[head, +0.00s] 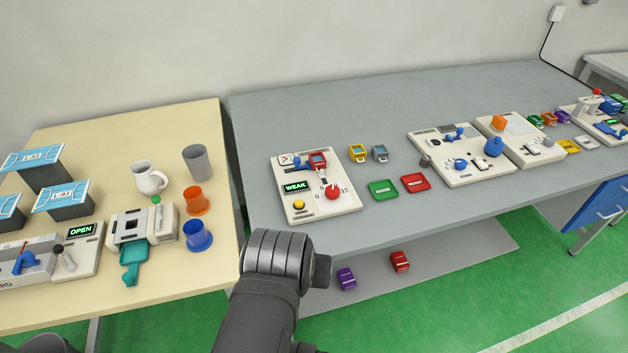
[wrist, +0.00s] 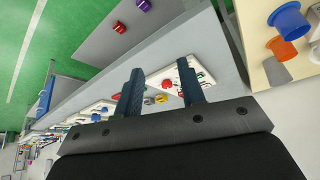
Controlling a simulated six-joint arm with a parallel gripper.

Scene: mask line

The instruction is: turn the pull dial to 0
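The red dial (head: 332,192) sits at the right front of a white panel (head: 318,207) on the grey table. The panel bears a green lit "WEAK" display (head: 296,187), a yellow button (head: 299,205) and a small gauge. Small numbers ring the dial; its exact setting is too small to read. In the wrist view the red dial (wrist: 167,84) shows between my fingers. My gripper (wrist: 160,66) is open and empty, apart from the panel. In the head view my arm ends in front of the panel, and the fingers cannot be made out.
More panels stand further right. A wooden table with cups is at left.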

